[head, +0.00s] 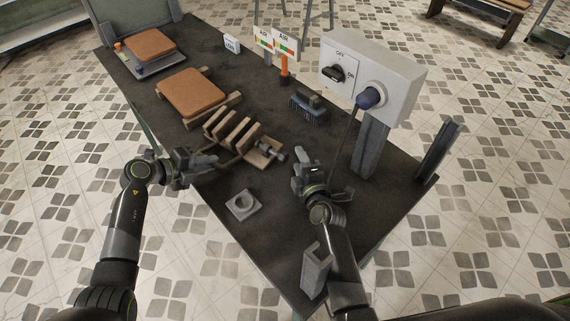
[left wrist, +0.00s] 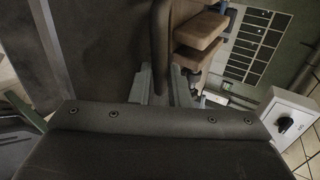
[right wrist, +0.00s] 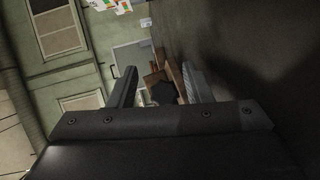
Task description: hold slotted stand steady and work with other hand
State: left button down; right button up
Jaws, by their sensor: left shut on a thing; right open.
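The wooden slotted stand (head: 233,127), with several upright slats, sits mid-table in the head view. My left gripper (head: 214,160) is at its near left side. In the left wrist view, the fingers (left wrist: 162,85) are closed around a brown bar (left wrist: 160,42) that appears to be part of the stand. A grey screw-like part (head: 300,154) sits by the stand's right end. My right gripper (head: 303,168) is just right of it, open and apparently empty. In the right wrist view, a dark round knob (right wrist: 164,93) and brown wood (right wrist: 177,74) show between or beyond the open fingers (right wrist: 158,88).
A grey square block with a hole (head: 242,204) lies in front of the stand. A brush (head: 309,108) and a switch box (head: 400,72) on a post with a cable are behind right. A grey channel piece (head: 316,270) stands at the near edge.

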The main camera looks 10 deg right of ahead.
jog(key=shift+m+y, duration=0.3)
jog(key=shift+m, duration=0.2)
jog(key=shift+s+a+r, duration=0.3)
jog(key=shift+s, duration=0.65)
jog(key=shift+s+a+r, duration=0.25)
jog(key=shift+s+a, duration=0.1)
jog(key=shift+s, duration=0.6)
jog(key=shift+s+a+r, duration=0.3)
jog(key=shift+s, duration=0.65)
jog(key=shift+s+d+r, duration=0.1)
jog(key=shift+s+d, duration=2.35)
jog(key=shift+d, duration=0.05)
